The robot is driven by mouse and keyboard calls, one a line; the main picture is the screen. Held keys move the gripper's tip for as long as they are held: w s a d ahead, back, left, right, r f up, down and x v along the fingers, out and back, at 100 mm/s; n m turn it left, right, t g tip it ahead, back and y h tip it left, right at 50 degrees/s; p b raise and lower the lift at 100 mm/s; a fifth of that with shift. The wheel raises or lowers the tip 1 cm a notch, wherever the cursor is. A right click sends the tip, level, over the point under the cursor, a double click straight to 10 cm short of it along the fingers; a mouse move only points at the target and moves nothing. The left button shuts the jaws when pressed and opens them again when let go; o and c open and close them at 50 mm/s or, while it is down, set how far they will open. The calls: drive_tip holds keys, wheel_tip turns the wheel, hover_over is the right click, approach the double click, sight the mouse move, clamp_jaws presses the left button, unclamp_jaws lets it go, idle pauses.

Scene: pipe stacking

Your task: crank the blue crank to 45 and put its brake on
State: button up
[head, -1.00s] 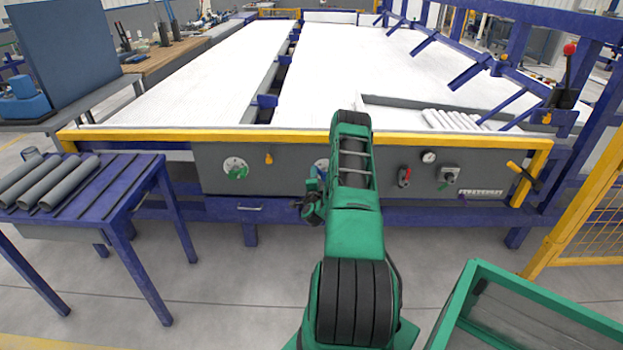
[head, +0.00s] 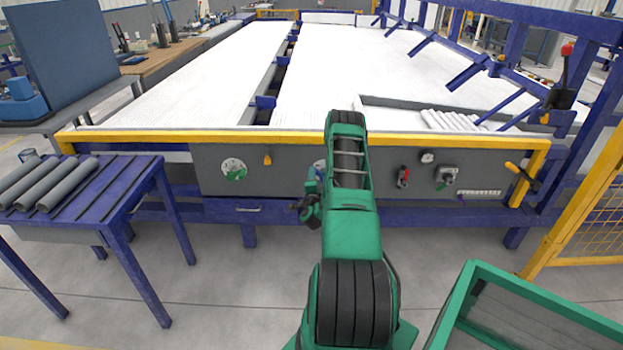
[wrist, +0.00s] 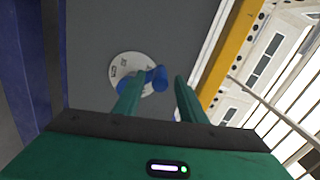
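The blue crank (wrist: 157,78) sits on a round white dial (wrist: 121,68) on the grey panel in the wrist view. In the head view my arm hides most of it, and only a sliver of the dial (head: 318,164) shows. My gripper (wrist: 157,88) is open, with its two green fingers apart. The crank's knob appears between the fingertips, and the left finger covers part of the crank; contact cannot be told. The dial's marks are too small to read.
A green crank (head: 236,173) and a yellow lever (head: 267,159) are left on the same panel. A red-handled switch (head: 403,177) and a dark green knob (head: 446,176) are to the right. The table's yellow edge (wrist: 228,55) runs close beside the right finger.

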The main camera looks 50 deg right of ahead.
drive_tip(key=v, duration=0.9)
drive_tip(key=shift+s+a, duration=0.2)
drive_tip(key=shift+a, duration=0.05)
